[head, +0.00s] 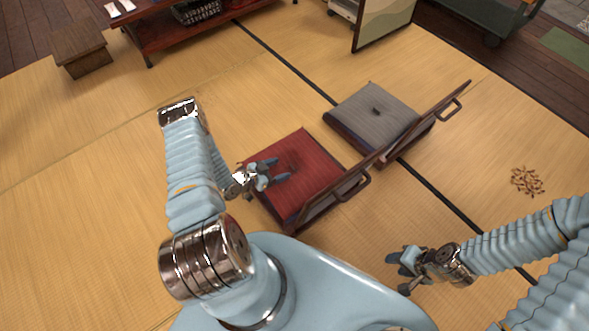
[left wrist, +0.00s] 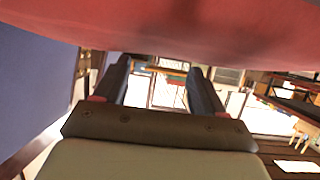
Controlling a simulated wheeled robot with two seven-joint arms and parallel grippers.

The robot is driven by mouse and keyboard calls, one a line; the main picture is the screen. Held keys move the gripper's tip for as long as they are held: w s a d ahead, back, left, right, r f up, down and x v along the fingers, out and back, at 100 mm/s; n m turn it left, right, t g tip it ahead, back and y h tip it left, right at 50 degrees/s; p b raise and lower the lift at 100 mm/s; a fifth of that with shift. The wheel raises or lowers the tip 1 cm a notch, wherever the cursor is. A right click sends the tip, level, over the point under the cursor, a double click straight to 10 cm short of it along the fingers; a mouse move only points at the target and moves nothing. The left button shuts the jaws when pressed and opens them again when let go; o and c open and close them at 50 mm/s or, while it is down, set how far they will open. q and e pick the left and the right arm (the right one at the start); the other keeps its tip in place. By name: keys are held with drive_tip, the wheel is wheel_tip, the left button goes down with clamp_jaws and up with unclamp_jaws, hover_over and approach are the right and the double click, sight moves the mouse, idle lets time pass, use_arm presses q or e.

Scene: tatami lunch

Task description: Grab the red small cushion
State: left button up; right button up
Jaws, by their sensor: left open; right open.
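The red cushion (head: 300,165) lies on a low legless floor chair with a dark wooden back, at the centre of the head view. My left gripper (head: 275,173) is open at the cushion's left side, its fingers overlapping the cushion in the picture. In the left wrist view the two fingers (left wrist: 158,85) are apart with nothing between them, and a red surface (left wrist: 180,30), likely the cushion, fills the top. I cannot tell whether they touch. My right gripper (head: 402,262) is open and empty over the mat at the lower right.
A second floor chair with a grey cushion (head: 372,112) stands behind to the right. Small brown pieces (head: 526,181) lie scattered on the tatami at the right. A wooden stool (head: 80,50) and a low reddish table (head: 175,35) stand at the back left. The tatami at left is clear.

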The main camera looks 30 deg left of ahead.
sight(293, 166)
use_arm(q)
drive_tip(key=x, duration=0.5)
drive_tip(key=shift+s+d+f, duration=0.1)
drive_tip(key=shift+d+f, duration=0.1)
drive_tip(key=shift+f, duration=0.05)
clamp_jaws()
